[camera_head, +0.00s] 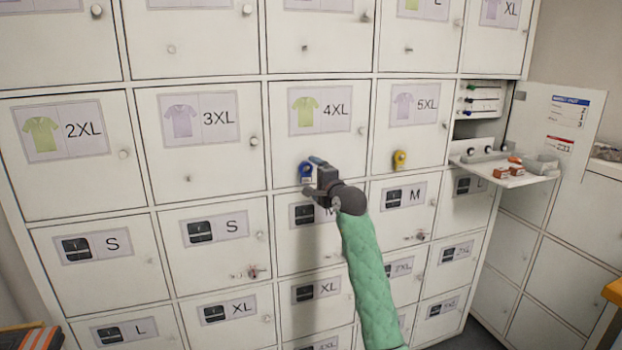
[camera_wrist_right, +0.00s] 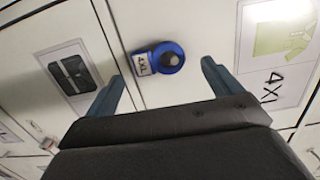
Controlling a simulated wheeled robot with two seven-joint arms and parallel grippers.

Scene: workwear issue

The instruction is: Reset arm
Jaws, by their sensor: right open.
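My right gripper (camera_head: 312,176) is in front of the 4XL locker door (camera_head: 322,118); its arm has a green padded sleeve. In the right wrist view its two fingers (camera_wrist_right: 162,85) are apart, with nothing gripped. A blue round tag with a small 4XL label (camera_wrist_right: 168,58) hangs at the door's lower left, in view between the fingertips but apart from them. In the head view this blue tag (camera_head: 305,172) is partly hidden by the gripper. My left gripper is not in view.
A wall of white lockers with shirt and trouser size labels fills the view. A yellow tag (camera_head: 399,160) hangs on the 5XL door. At right, a fold-out shelf (camera_head: 520,180) sticks out with small orange boxes (camera_head: 501,173), beside an open door (camera_head: 560,115).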

